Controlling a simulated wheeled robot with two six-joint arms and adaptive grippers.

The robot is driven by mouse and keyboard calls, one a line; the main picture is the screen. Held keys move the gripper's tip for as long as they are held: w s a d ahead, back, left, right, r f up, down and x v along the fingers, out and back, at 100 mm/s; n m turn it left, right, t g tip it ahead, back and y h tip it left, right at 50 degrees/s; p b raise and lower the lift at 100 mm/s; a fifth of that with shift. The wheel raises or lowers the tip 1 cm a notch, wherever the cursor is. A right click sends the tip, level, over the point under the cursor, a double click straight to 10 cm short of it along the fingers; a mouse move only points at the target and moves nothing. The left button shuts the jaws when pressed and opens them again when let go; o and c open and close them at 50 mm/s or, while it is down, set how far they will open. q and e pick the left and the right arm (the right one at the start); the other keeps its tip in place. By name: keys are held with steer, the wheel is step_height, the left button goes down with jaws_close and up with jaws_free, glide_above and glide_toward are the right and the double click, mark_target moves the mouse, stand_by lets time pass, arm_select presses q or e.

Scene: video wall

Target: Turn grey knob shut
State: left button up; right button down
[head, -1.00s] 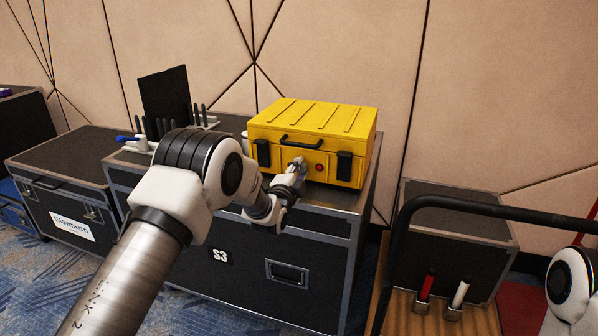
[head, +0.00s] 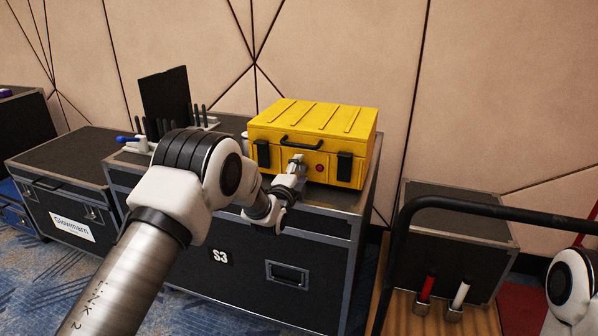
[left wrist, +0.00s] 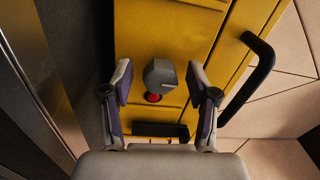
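The yellow case (head: 318,120) stands upright on a black flight case, with a black handle and two black latches on its front. In the head view my left gripper (head: 297,165) is at the case front and hides most of the knob. My right gripper is out of view.
The black flight case (head: 240,255) marked S3 carries the yellow case. A dark panel (head: 166,100) and a rack stand at its back left. A black rail (head: 470,206) and a box with red and white handles are at right.

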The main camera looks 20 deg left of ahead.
arm_select(q)
steer(key=shift+s, duration=0.15)
steer(key=s, duration=1.1)
steer(key=shift+s+a+f, duration=0.2)
steer(key=shift+s+f, duration=0.05)
steer(key=shift+s, duration=0.1)
